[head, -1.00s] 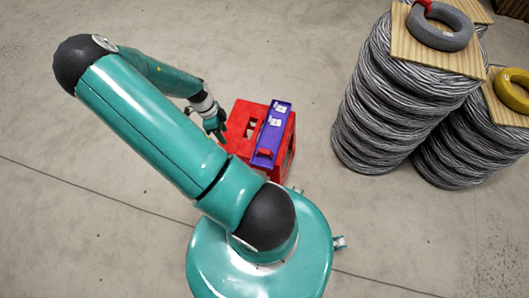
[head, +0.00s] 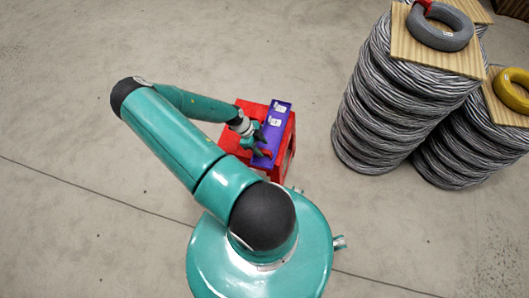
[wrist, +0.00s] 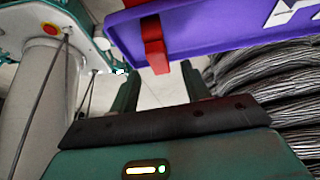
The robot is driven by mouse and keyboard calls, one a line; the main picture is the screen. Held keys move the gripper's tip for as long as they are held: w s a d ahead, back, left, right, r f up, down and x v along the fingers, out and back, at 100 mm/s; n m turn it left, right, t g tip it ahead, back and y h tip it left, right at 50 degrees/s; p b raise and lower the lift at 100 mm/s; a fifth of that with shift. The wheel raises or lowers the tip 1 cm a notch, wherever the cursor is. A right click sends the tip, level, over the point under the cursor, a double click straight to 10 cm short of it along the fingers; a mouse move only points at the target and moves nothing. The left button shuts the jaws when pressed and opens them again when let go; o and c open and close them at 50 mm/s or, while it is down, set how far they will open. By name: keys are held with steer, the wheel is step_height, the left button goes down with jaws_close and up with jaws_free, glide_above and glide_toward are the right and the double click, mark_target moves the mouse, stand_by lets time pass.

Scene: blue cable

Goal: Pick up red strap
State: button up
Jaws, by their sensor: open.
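A red strap (wrist: 154,42) hangs over the edge of a purple box (wrist: 220,28) in the wrist view. In the head view the purple box (head: 283,115) lies on a red crate-like stand (head: 289,150), with a small red piece (head: 265,153) at its near end. My gripper (wrist: 160,88) is open, and its two dark green fingers point toward the strap with nothing between them. In the head view my gripper (head: 258,142) is over the near end of the purple box, partly covering it.
Tall grey cable stacks (head: 375,110) stand to the right, topped by wooden boards. One board holds a grey ring (head: 440,38) with a red piece (head: 424,5), another a yellow ring (head: 512,92). The floor at left is clear.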

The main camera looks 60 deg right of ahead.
mark_target(264, 151)
steer(key=x, duration=0.5)
steer(key=shift+f, duration=0.45)
steer(key=shift+c, duration=0.5)
steer(key=c, duration=0.9)
